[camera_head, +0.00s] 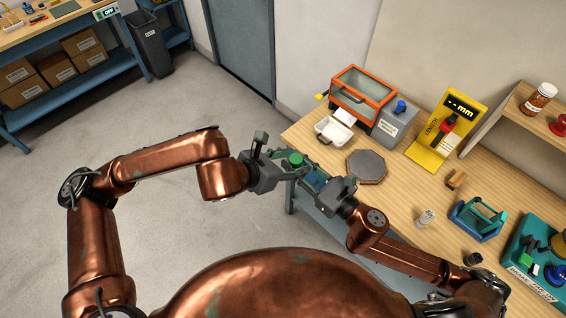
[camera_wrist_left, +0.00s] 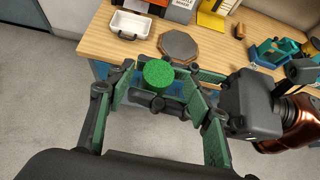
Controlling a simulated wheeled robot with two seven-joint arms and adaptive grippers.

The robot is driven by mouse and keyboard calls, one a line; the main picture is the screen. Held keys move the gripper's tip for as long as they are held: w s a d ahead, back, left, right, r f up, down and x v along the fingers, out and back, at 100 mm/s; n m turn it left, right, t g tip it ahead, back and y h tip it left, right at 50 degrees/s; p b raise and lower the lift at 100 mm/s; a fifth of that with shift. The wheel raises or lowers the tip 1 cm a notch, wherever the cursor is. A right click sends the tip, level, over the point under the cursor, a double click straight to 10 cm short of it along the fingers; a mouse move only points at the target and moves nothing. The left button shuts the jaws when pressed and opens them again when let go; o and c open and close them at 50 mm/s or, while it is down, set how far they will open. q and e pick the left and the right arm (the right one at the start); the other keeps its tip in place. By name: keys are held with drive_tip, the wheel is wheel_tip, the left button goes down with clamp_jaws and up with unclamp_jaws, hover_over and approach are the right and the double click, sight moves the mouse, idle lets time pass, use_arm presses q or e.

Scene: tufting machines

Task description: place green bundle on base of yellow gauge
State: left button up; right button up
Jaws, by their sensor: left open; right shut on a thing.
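The green bundle (camera_head: 295,159) is a short upright cylinder held in the air just off the near table edge. It also shows in the left wrist view (camera_wrist_left: 158,74), with its round top facing up. My right gripper (camera_head: 304,171) is shut on it from the right. My left gripper (camera_head: 284,167) is open, its fingers on either side of the bundle; whether they touch it I cannot tell. The yellow gauge (camera_head: 458,105) stands at the back of the table, with a red part on its face and a flat yellow base (camera_head: 424,157). The gauge is partly cut off in the left wrist view (camera_wrist_left: 211,18).
An orange-framed machine (camera_head: 362,92), a white tray (camera_head: 333,131) and a grey octagonal plate (camera_head: 367,167) lie beyond my grippers. Bare tabletop lies between plate and gauge.

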use_arm(q)
drive_tip(key=shift+w+d+f, duration=0.2)
drive_tip(key=shift+d+f, duration=0.05)
drive_tip(key=shift+d, duration=0.05)
drive_tip(key=shift+s, duration=0.1)
drive_tip(key=c, duration=1.3)
drive_tip(key=shift+o, duration=0.2)
use_arm(e)
drive_tip(key=o, duration=1.2)
